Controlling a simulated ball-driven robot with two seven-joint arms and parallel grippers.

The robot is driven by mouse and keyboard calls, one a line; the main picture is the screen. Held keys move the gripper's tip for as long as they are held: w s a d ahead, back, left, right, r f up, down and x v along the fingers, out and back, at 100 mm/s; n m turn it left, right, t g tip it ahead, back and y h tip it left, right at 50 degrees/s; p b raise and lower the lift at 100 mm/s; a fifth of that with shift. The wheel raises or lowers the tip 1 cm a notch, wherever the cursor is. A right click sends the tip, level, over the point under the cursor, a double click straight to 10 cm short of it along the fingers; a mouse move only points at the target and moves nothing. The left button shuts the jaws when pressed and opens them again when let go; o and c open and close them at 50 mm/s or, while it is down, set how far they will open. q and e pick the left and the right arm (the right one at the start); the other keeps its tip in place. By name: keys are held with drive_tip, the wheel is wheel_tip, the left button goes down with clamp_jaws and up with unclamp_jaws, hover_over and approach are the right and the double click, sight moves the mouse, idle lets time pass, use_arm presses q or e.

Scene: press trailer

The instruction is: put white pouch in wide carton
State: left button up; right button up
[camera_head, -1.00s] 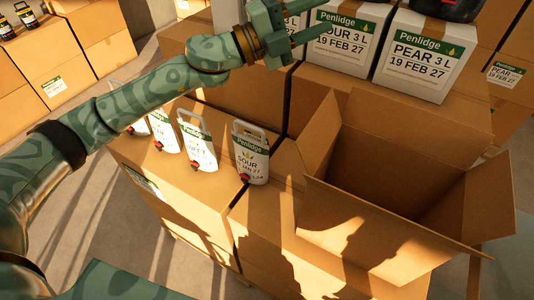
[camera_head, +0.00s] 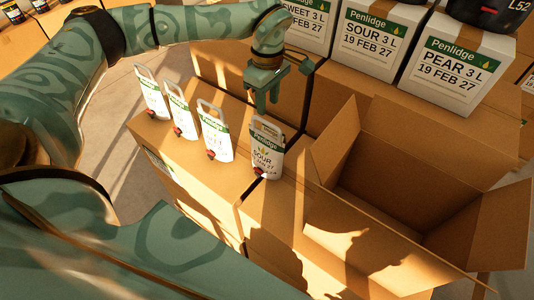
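Several white pouches with handles, green Penlidge labels and red taps stand upright in a row on brown boxes, left of centre. The rightmost white pouch (camera_head: 266,158), marked SOUR, stands at the row's right end. The wide carton (camera_head: 375,240) is at the right, its flaps spread and its visible inside empty. My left gripper (camera_head: 277,94) points down just above the rightmost pouch's handle. Its fingers look apart with nothing between them; whether they touch the handle is unclear. My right gripper is out of view.
Other white pouches stand close by on the left, the nearest of them here (camera_head: 215,135). White Penlidge boxes (camera_head: 455,68) stand on brown boxes behind the carton. The carton's raised left flap (camera_head: 334,140) stands between the rightmost pouch and the opening.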

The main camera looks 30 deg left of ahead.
sight(266, 134)
use_arm(q)
drive_tip(key=f, duration=1)
drive_tip(key=shift+s+a, duration=0.15)
drive_tip(key=shift+s, duration=0.05)
clamp_jaws()
drive_tip(key=shift+w+r, duration=0.1)
drive_tip(key=shift+r, duration=0.05)
idle(0.8)
